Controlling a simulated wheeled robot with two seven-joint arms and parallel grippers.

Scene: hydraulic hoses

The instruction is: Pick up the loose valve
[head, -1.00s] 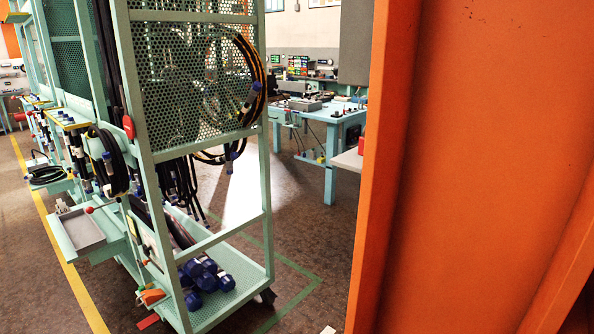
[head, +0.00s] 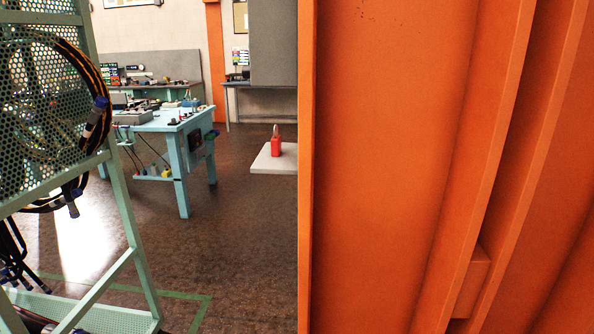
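I cannot make out a loose valve for certain in the head view. A mint-green workbench (head: 160,122) stands across the floor at the centre left, with several small items on its top too small to tell apart. Several coloured items, one of them yellow, sit on its lower shelf. Neither of my grippers shows in the view.
A large orange steel column (head: 390,150) fills the right half, close to me. A mint-green hose rack (head: 123,215) with coiled hoses (head: 98,128) stands at the left.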

